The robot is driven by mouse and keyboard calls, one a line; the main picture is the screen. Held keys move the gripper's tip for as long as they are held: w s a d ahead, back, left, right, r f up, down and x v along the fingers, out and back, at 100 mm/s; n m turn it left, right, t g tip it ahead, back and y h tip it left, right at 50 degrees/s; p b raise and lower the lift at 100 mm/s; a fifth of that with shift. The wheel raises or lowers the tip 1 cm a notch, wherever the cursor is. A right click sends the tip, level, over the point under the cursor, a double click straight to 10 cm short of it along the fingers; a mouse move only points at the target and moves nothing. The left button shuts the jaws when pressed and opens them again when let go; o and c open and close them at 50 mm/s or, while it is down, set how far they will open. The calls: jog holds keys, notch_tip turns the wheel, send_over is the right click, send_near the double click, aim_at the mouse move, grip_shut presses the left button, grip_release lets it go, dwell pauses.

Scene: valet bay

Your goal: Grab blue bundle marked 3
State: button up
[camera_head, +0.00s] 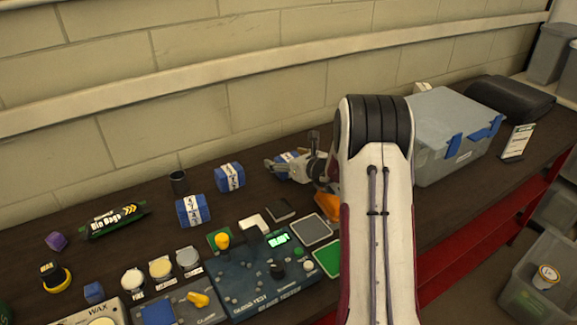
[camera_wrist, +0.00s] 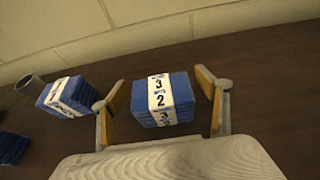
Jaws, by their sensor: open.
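A blue bundle (camera_wrist: 182,89) with a white printed band lies on the dark bench top in the wrist view. Its band shows a 3, a 2 below it and what looks like another 3 on the near face. My gripper (camera_wrist: 163,88) is open, with one finger on each side of this bundle; whether the fingers touch it I cannot tell. In the head view the bundle (camera_head: 286,157) is partly hidden by my gripper (camera_head: 279,169). A second banded blue bundle (camera_head: 229,177) lies to its left, and a third (camera_head: 193,210) lies further left and nearer. Their numbers are too small to read.
A dark grey cup (camera_head: 179,182) stands behind the other bundles. A grey lidded bin (camera_head: 455,130) stands right of my arm. The wall runs close behind; the bench left of the cup holds a bag roll (camera_head: 112,221).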

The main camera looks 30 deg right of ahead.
aim_at(286, 155)
dwell(0.3)
jog(key=c, duration=1.3)
jog(key=shift+r, duration=0.2)
jog(key=shift+r, duration=4.85)
